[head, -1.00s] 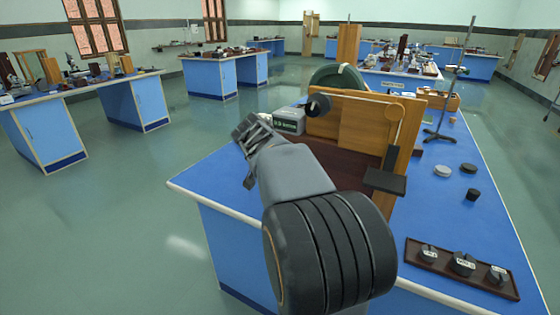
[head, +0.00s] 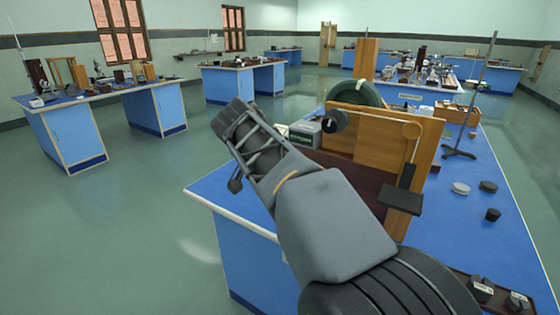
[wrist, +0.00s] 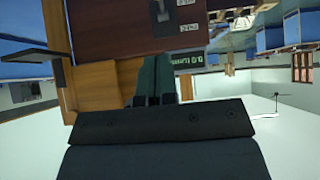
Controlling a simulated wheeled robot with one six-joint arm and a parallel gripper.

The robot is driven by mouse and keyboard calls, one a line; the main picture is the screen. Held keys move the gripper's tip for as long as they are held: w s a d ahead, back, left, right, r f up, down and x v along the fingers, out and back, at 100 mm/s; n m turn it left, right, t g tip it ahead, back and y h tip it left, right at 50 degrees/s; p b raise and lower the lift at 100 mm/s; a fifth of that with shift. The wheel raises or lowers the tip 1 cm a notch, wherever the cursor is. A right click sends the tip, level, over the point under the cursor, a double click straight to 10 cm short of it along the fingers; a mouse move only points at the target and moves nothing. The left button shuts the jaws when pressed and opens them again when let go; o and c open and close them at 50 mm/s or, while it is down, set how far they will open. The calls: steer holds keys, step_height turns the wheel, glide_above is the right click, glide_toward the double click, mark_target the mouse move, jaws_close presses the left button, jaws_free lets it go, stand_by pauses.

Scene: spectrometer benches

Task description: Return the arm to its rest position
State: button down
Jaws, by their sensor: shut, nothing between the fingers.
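My gripper (head: 232,118) shows in the head view at the end of my raised grey arm, left of the wooden apparatus on the near blue bench. It points up and to the left, clear of the bench top, and holds nothing. In the wrist view its dark fingers (wrist: 158,82) lie close together at the middle, with the wooden apparatus behind them. My forearm hides part of the bench and of the apparatus in the head view.
The wooden apparatus (head: 375,137) stands on the near blue bench (head: 462,222), with a grey box with a display (head: 305,133) at its left. A retort stand (head: 460,150), several dark and pale discs and a weight tray (head: 467,279) lie to the right. Open floor (head: 120,220) is at left.

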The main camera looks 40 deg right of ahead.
stand_by(0.6)
steer(key=a+f+n+y+p, duration=0.3)
steer(key=a+f+n, duration=0.25)
steer(key=n, duration=0.25)
steer(key=s+a+n+y+p, duration=0.5)
steer(key=s+a+p, duration=0.4)
steer(key=a+p, duration=0.2)
steer(key=shift+s+a+n+t, duration=0.15)
steer(key=shift+a+n+t, duration=0.25)
steer(key=shift+a+n, duration=0.4)
